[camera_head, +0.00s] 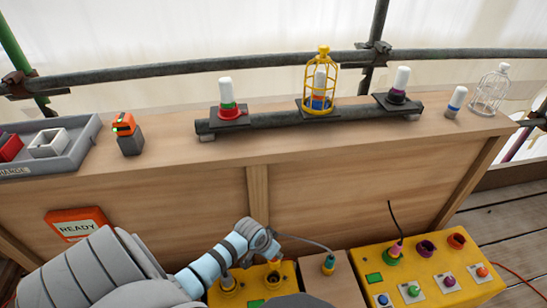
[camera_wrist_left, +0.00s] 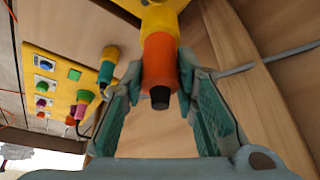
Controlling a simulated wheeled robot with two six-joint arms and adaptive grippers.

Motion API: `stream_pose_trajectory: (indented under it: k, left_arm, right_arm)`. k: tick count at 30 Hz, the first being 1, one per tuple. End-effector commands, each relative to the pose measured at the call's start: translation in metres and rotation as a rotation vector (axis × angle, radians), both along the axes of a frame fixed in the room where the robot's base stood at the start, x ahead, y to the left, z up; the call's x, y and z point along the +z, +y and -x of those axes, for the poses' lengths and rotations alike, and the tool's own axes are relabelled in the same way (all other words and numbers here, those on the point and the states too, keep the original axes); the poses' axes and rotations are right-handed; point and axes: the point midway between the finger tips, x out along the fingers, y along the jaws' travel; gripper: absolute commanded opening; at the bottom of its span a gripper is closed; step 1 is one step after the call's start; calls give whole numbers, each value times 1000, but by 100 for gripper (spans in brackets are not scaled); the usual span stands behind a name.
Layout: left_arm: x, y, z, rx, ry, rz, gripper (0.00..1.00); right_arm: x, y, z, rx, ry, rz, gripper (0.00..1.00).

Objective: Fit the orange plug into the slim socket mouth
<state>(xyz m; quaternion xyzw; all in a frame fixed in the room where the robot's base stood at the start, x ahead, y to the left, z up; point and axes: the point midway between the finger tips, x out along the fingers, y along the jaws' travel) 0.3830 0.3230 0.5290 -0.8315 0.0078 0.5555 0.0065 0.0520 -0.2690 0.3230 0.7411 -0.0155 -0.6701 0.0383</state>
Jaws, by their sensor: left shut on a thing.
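My left gripper (camera_wrist_left: 160,95) is shut on the orange plug (camera_wrist_left: 159,62), a short orange cylinder with a black end facing the wrist camera. In the head view the gripper (camera_head: 266,248) is small and partly hidden by its arm, above the left yellow box (camera_head: 216,298). That box has a dark round mouth (camera_head: 274,279) and another ringed fitting (camera_head: 228,283). I cannot tell which mouth is the slim one. My right gripper is not in view.
A teal plug (camera_head: 328,263) with a grey cable stands right of the gripper. A wooden counter (camera_head: 340,150) rises behind, with caged and capped pieces on top.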

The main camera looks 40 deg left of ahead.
Motion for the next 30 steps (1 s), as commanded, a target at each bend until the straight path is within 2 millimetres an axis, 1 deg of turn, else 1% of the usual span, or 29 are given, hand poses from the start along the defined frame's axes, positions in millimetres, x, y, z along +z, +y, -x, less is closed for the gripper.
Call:
stream_pose_trajectory:
  k: [1,3,6,9,11,12,14,15,18,23,24,27,30]
  left_arm:
    - [-32,0,0,1,2,0,0]
    - [-56,0,0,0,0,0,0]
    - [-79,-1,0,0,-1,0,0]
    - [-89,0,-1,-1,-1,0,0]
    - [-100,0,-1,-1,-1,0,0]
    - [-108,0,-1,-1,-1,0,0]
    - [-119,0,-1,-1,-2,0,0]
    - [-125,0,-1,-1,-1,0,0]
    - [-128,0,-1,-2,-2,-1,0]
    - [-126,0,-1,-2,-2,-1,0]
    - [-126,0,-1,-2,-2,-1,33]
    - [-125,0,-1,-2,-1,-1,47]
    - [-126,0,-1,-2,-1,-1,47]
  right_arm:
    - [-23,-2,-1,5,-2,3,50]
    - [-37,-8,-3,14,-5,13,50]
    - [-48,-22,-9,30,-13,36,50]
    - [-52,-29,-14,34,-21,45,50]
    - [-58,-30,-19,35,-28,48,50]
    - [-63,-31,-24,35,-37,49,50]
    - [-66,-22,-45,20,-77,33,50]
    - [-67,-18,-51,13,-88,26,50]
    - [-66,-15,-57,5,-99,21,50]
    - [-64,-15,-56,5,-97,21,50]
    - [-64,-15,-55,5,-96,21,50]
    - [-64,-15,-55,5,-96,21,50]
    - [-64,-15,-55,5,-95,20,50]
